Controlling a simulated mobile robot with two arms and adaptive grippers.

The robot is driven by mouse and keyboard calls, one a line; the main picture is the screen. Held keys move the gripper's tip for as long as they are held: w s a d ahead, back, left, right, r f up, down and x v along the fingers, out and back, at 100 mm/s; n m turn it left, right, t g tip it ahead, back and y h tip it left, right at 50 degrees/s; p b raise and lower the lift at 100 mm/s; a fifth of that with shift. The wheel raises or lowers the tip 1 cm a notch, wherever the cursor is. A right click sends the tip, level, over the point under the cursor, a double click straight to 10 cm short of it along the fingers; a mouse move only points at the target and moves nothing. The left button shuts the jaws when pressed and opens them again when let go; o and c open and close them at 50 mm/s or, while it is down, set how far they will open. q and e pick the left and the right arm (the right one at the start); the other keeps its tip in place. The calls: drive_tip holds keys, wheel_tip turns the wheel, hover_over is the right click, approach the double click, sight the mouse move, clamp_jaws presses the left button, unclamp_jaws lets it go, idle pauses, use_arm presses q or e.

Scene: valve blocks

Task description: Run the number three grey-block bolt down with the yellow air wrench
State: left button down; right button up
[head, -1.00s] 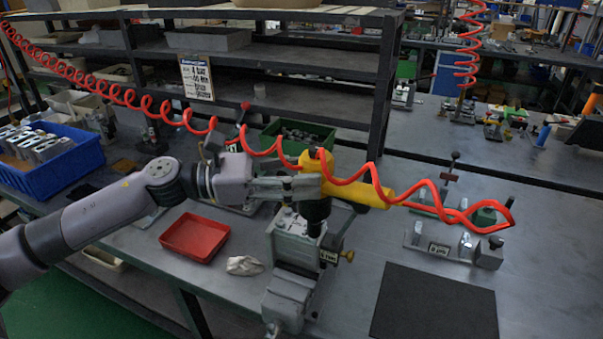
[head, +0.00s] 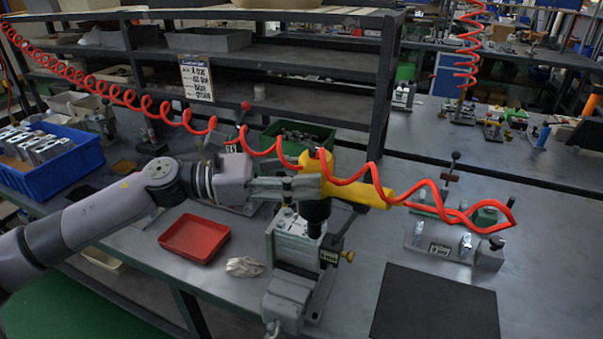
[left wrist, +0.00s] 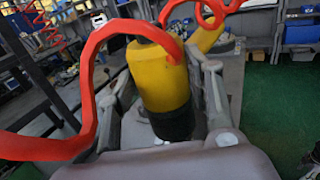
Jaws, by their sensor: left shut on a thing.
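My left gripper (head: 302,188) is shut on the yellow air wrench (head: 370,193) and holds it over the grey block (head: 290,243). The wrench's black nose points down at the block's top. Whether it touches a bolt cannot be told. Bolt heads (head: 288,212) show on the block's left part; the rest of the top is hidden behind the wrench nose. In the left wrist view the yellow wrench body (left wrist: 160,78) stands between the two fingers, its dark lower part at the palm side. My right gripper is not in view.
A red coiled hose (head: 345,181) runs across the wrench. A red tray (head: 195,238) and a white cloth (head: 244,266) lie left of the block. A dark mat (head: 435,305) lies right. A blue crate (head: 75,160) and green bin (head: 300,132) stand farther off.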

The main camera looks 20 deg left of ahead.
use_arm(q)
drive_tip(key=shift+f+b, duration=0.25)
drive_tip(key=shift+b, duration=0.3)
idle(2.1)
drive_tip(key=shift+r, duration=0.1)
idle(0.4)
drive_tip(key=shift+r+p, duration=0.3)
drive_tip(key=shift+r, duration=0.3)
drive_tip(key=shift+r+p, duration=2.1)
drive_tip(key=shift+r, duration=0.95)
